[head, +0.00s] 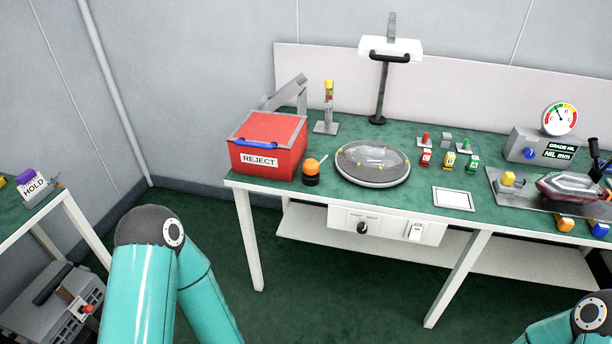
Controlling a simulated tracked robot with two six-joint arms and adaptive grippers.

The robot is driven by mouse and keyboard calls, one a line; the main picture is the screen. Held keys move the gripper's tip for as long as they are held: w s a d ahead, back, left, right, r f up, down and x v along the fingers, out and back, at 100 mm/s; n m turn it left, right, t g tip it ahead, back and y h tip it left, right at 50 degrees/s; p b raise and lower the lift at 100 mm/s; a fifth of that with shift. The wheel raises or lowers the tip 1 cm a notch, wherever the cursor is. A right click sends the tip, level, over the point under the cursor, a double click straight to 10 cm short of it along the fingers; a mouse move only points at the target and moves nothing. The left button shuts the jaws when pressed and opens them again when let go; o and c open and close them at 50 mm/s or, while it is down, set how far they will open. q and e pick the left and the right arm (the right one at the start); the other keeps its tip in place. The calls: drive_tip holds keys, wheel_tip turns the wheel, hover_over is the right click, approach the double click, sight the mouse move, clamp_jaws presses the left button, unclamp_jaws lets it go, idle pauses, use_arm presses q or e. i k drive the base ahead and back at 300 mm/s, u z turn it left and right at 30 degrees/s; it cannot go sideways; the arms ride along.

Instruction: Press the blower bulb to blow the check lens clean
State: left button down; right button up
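The blower bulb appears to be the orange ball (312,166) on a black base, standing near the front edge of the green-topped bench. A small pale tip sticks up from it to the right. Just right of it lies a round grey-rimmed disc (344,176) with a clear lens (372,158) on top and several small yellow pegs. Whether the lens is dusty is too small to tell. Teal links of my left arm show at lower left and part of my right arm at lower right. Neither gripper shows, and nothing of mine touches the bulb.
A red REJECT box (280,130) stands close left of the bulb. A lamp stand (378,100) rises behind the disc. Small coloured blocks, a white framed plate (453,198), a gauge box (540,145) and a clamped red tail lamp (572,186) lie to the right.

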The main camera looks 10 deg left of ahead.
sight(311, 166)
drive_tip(key=k, duration=0.95)
drive_tip(key=z, duration=0.6)
drive_tip(key=i, duration=2)
drive_tip(key=u, duration=0.8)
